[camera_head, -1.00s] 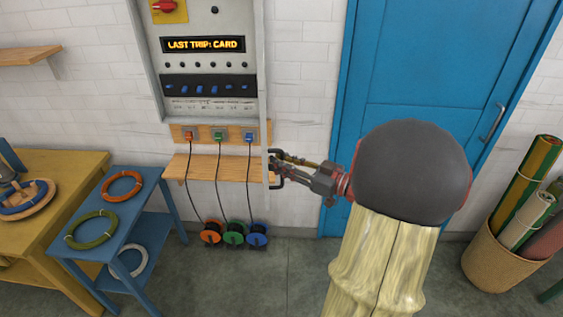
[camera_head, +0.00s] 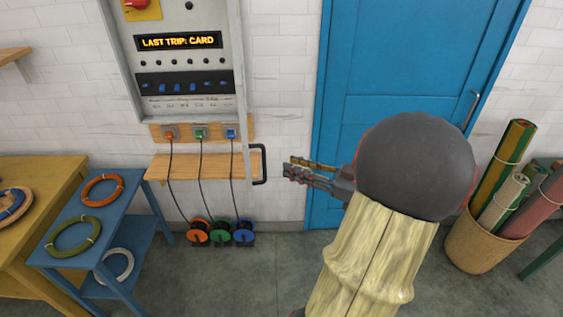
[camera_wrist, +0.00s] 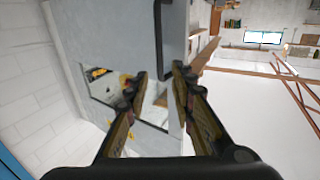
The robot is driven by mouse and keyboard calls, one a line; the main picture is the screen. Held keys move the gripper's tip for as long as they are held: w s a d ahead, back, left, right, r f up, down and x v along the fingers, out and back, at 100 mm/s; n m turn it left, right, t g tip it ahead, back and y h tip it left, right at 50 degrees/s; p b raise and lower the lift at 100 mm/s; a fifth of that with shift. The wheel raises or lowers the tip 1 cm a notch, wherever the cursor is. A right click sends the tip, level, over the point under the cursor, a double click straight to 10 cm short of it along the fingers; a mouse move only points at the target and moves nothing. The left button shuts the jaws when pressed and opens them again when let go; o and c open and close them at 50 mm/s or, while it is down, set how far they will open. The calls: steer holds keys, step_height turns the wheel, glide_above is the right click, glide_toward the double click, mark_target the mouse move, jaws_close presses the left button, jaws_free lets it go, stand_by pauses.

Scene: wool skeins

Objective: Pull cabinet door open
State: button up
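The grey cabinet (camera_head: 185,100) hangs on the white brick wall at the upper left of the head view. Its door (camera_head: 241,90) stands swung out, seen nearly edge-on at the cabinet's right side. A black bar handle (camera_head: 262,165) sticks out from the door's lower right. My gripper (camera_head: 288,170) is just right of the handle, with a small gap between them. In the wrist view, the grey door panel (camera_wrist: 110,30) and the handle (camera_wrist: 166,40) lie ahead of the fingers. The fingertips (camera_wrist: 160,72) are apart with nothing held between them.
A wooden shelf (camera_head: 200,168) with sockets above it sits below the cabinet. Cables run down to coloured reels (camera_head: 222,235) on the floor. A blue table (camera_head: 75,205) stands left, a blue door (camera_head: 405,75) right. A basket of rolls (camera_head: 475,245) is at right.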

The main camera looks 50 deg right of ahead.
steer(key=shift+v, duration=0.9)
